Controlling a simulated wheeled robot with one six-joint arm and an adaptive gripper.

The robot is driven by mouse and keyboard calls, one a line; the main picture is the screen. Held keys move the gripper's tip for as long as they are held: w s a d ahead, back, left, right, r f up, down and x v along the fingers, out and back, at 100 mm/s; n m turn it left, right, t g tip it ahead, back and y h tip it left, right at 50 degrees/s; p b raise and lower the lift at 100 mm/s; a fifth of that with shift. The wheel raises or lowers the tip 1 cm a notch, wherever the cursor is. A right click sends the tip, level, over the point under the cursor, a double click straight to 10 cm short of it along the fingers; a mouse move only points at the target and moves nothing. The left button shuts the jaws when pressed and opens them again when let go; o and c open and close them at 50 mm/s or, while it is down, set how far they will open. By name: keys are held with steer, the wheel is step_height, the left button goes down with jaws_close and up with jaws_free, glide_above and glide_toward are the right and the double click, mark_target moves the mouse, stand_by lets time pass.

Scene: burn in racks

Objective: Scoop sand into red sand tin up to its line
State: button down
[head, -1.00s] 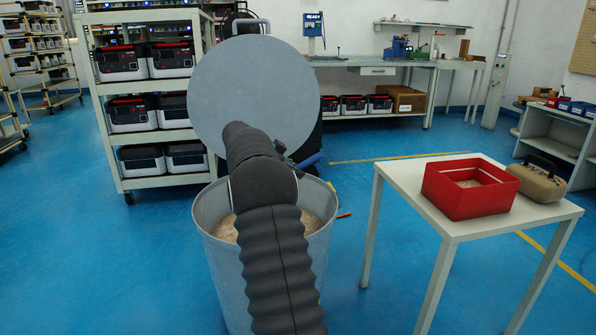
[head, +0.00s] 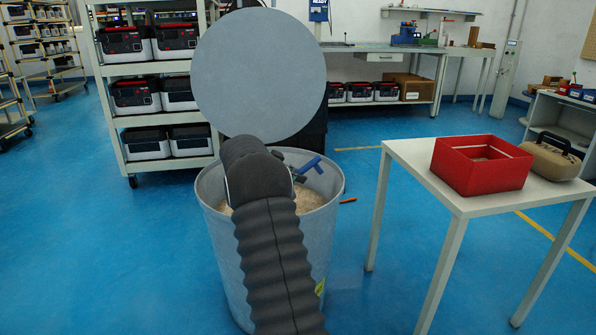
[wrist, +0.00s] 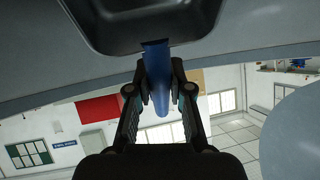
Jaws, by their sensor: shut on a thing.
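The red sand tin (head: 458,172) is an open square box on the white side table. Its near wall hides most of the inside, so I cannot tell its level. The grey metal bin (head: 222,245) holds pale sand (head: 313,199) and stands left of the table. My gripper (head: 300,175) is low in the bin's mouth, partly hidden by my arm. It is shut on the blue handle of a scoop (head: 311,166). In the wrist view my gripper (wrist: 160,88) holds the blue handle (wrist: 158,75), with the dark scoop pan (wrist: 150,20) beyond it. The pan's load cannot be told.
The round grey lid (head: 260,75) stands upright behind the bin. A tan case (head: 552,160) with a dark handle sits beside the tin on the white table (head: 452,202). A rack (head: 170,116) with several units stands at the back left.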

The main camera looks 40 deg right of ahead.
step_height(320, 180, down, 2)
steer(key=shift+a, duration=0.1)
steer(key=d+r+y+p, duration=0.1)
steer(key=s+d+r+t+y+p, duration=0.1)
steer(key=r, duration=0.1)
steer(key=shift+s+d+r+y, duration=0.1)
steer(key=shift+y, duration=0.2)
step_height(320, 180, up, 16)
steer(key=d+t+y+p, duration=0.1)
steer(key=t+y+p, duration=0.1)
steer(key=p, duration=0.8)
steer(key=shift+s+m+y+p, duration=0.3)
steer(key=shift+s+y+p, duration=0.1)
steer(key=shift+y, duration=0.1)
steer(key=shift+d, duration=0.1)
